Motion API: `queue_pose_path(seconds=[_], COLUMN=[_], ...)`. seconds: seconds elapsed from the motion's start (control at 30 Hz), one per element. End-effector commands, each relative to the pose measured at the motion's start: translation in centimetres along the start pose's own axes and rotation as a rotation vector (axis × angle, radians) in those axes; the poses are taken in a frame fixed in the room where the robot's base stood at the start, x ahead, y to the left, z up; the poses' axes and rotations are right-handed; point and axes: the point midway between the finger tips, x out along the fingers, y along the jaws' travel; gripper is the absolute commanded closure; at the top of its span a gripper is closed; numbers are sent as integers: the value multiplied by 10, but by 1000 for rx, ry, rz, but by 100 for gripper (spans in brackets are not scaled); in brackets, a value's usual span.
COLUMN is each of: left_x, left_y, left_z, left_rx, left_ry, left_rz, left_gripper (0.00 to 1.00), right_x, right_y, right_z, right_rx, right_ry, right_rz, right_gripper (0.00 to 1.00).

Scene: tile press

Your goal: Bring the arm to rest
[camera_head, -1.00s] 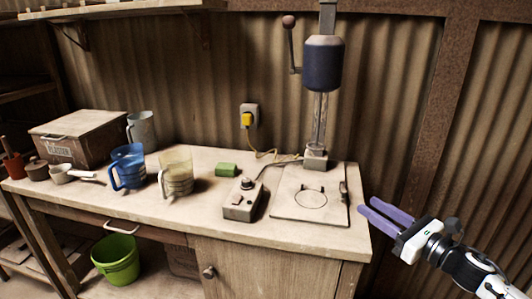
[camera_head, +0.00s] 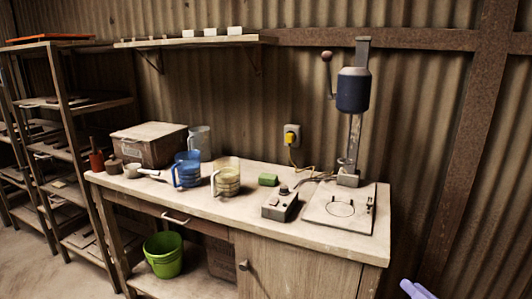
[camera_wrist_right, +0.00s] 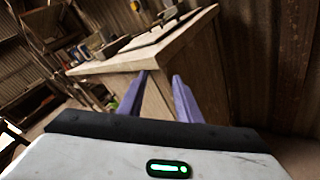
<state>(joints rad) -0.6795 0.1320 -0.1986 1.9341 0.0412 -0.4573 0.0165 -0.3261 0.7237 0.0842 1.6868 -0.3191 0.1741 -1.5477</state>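My right gripper shows only as a purple fingertip (camera_head: 417,289) at the bottom right edge of the head view. In the right wrist view its two purple fingers (camera_wrist_right: 160,98) are spread apart with nothing between them. It is beside and below the right end of the workbench (camera_head: 300,232), clear of it. My left gripper is in neither view. The press (camera_head: 353,92), with a dark blue body and a lever, stands at the bench's right end above a base plate (camera_head: 322,222) with a ring mark.
A control box (camera_head: 279,204), a green block (camera_head: 268,179), a clear jug (camera_head: 227,180), a blue jug (camera_head: 187,170) and a wooden box (camera_head: 150,150) stand on the bench. A green bucket (camera_head: 164,262) is below. Shelves (camera_head: 75,130) stand left. The floor at lower left is clear.

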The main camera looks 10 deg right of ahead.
Motion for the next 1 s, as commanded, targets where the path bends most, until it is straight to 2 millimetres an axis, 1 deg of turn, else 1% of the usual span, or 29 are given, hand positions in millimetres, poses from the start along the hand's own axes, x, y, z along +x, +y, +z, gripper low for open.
queue_pose_path(seconds=[0.03, 0.17, 0.27, 0.3, 0.33, 0.37, 0.4, 0.47, 0.5, 0.6, 0.7, 0.8, 0.9, 1.0], left_x=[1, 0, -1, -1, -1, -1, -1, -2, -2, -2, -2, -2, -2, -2], left_y=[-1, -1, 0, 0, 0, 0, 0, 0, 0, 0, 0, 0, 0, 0], left_z=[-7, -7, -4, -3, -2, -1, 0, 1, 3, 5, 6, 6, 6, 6], left_rx=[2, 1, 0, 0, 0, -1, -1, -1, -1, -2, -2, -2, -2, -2], left_ry=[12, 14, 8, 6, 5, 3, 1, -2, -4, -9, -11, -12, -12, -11], left_rz=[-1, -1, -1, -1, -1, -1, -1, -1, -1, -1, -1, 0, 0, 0], left_gripper=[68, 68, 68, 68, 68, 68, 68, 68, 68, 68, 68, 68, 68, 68], right_x=[-4, -17, -33, -41, -48, -57, -69, -87, -98, -124, -141, -152, -155, -155], right_y=[0, -1, 2, 5, 9, 14, 22, 36, 48, 75, 98, 112, 117, 117], right_z=[-19, -66, -114, -137, -155, -175, -202, -240, -261, -305, -333, -347, -352, -352], right_rx=[105, 417, 728, 879, 1001, 1135, 1319, 1583, 1745, 2082, 2313, 2440, 2486, 2489], right_ry=[13, 38, 54, 57, 58, 57, 51, 31, 12, -47, -107, -150, -167, -168], right_rz=[-23, -99, -185, -231, -270, -315, -381, -484, -550, -707, -828, -902, -927, -929], right_gripper=[68, 68, 68, 68, 68, 68, 68, 68, 68, 68, 68, 68, 68, 68])
